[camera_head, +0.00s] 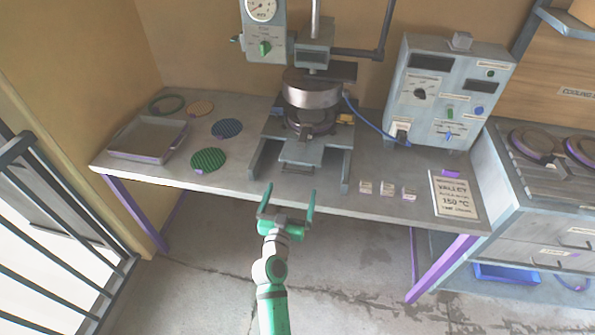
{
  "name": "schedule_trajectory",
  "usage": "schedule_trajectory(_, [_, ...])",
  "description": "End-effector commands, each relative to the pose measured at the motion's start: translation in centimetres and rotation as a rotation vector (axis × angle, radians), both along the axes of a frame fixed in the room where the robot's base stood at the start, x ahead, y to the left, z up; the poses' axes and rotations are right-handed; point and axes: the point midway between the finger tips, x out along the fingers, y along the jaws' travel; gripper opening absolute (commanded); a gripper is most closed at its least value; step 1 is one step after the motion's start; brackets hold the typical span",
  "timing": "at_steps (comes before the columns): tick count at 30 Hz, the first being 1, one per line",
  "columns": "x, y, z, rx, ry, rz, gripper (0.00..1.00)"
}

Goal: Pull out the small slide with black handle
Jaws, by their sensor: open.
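The press (311,88) stands at the middle back of the table, with a round metal cylinder above a lower round plate. A small grey slide (301,153) sticks out at the press's front, between two grey rails. A dark bar at its front edge (297,170) may be the black handle; it is too small to tell. My gripper (289,202) is open and empty. Its green fingers point at the table's front edge, below and in front of the slide, apart from it.
The table (230,187) holds a shallow tray (148,139), several round discs at left, small labelled blocks (387,190), a sign (455,195) and a control box (447,95) at right. A blue cable (367,122) runs from box to press. Open floor lies in front.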

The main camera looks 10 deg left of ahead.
Motion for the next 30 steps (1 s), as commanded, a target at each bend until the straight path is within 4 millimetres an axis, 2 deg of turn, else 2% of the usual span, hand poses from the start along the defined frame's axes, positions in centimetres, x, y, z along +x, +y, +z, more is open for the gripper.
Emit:
schedule_trajectory(5, [1.8, -0.1, 0.1, -0.001, -0.002, -0.001, 1.00])
schedule_trajectory(18, [8.8, -0.1, 0.1, -0.001, 0.000, -0.001, 1.00])
schedule_trajectory(24, [10.3, -0.1, 0.0, 0.001, 0.000, 0.000, 1.00])
schedule_trajectory(30, [10.6, -0.1, 0.0, 0.000, 0.001, 0.000, 1.00])
